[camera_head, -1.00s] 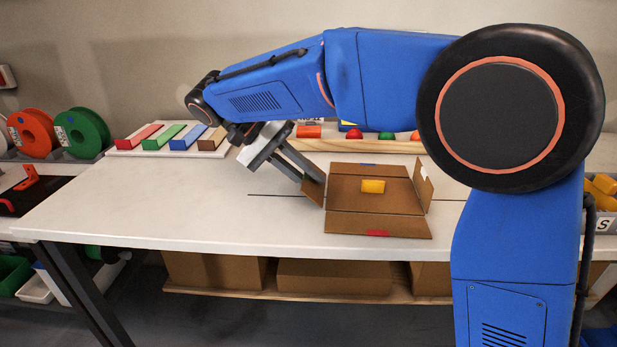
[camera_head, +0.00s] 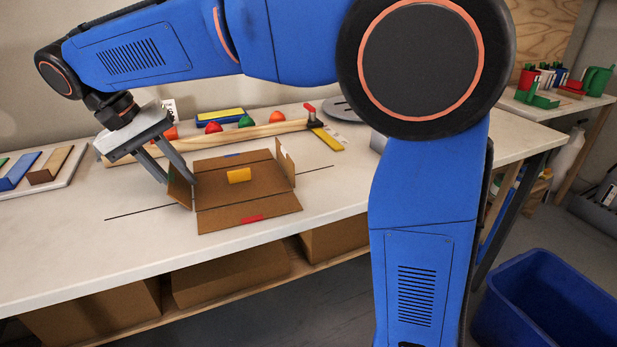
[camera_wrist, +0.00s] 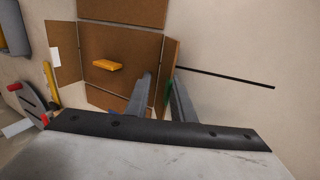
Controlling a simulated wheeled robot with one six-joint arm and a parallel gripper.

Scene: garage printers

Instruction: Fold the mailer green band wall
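The open cardboard mailer (camera_head: 215,190) lies on the white table with a yellow block (camera_head: 239,175) on its base. Its left wall (camera_head: 179,189) stands raised, leaning somewhat outward. In the wrist view, a green band (camera_wrist: 168,92) shows on this wall (camera_wrist: 173,55). My gripper (camera_head: 177,181) reaches down at this wall from the upper left. In the wrist view, my gripper (camera_wrist: 163,78) has its fingers apart, one on each side of the wall, with a gap on the inner side. The right wall (camera_head: 286,163) is also raised. The front flap with a red band (camera_head: 252,218) lies outward.
A wooden rail (camera_head: 235,137) runs behind the mailer, with coloured pieces beyond it and a clamp-like tool (camera_head: 325,133) at its right end. A tray of coloured strips (camera_head: 40,170) lies left. The table is clear in front. A blue bin (camera_head: 550,305) stands on the floor at right.

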